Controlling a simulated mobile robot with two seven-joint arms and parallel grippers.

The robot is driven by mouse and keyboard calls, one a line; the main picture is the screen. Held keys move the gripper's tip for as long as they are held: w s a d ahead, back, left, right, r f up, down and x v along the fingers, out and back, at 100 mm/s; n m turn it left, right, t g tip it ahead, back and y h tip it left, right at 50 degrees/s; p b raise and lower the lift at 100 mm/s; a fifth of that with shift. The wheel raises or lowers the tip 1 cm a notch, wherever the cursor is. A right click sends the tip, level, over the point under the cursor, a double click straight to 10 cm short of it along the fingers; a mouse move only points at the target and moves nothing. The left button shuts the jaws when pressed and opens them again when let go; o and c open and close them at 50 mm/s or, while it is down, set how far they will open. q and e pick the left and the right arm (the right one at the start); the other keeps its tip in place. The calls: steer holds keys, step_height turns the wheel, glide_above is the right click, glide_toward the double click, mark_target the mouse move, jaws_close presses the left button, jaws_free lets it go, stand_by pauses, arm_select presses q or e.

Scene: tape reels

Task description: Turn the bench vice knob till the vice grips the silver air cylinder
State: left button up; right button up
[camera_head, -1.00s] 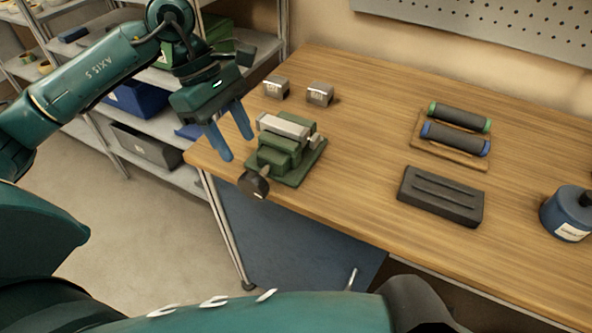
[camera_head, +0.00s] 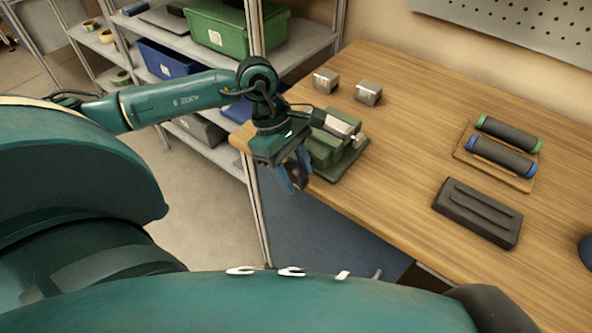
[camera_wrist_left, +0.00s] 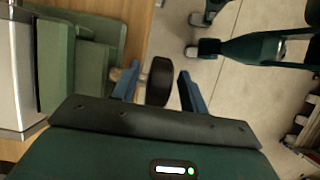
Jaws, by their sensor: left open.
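The green bench vice (camera_head: 330,150) stands at the left front corner of the wooden bench, partly hidden by my left arm. The silver air cylinder (camera_head: 341,122) lies at the vice's top; the left wrist view shows a silver body (camera_wrist_left: 14,75) at the left edge. The dark round vice knob (camera_wrist_left: 160,81) is between the blue fingers of my left gripper (camera_wrist_left: 158,88). The fingers are open, with a gap visible on the right side of the knob. In the head view the left gripper (camera_head: 293,178) is in front of the vice. My right gripper is not in view.
Two small grey blocks (camera_head: 326,80) (camera_head: 368,93) sit behind the vice. A wooden tray (camera_head: 468,155) with two dark rollers and a dark grooved block (camera_head: 478,212) are to the right. Shelves with a green bin (camera_head: 222,30) stand at the left.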

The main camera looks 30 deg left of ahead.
arm_select(q)
steer(key=shift+d+f, duration=0.2)
steer(key=shift+f, duration=0.25)
jaws_close()
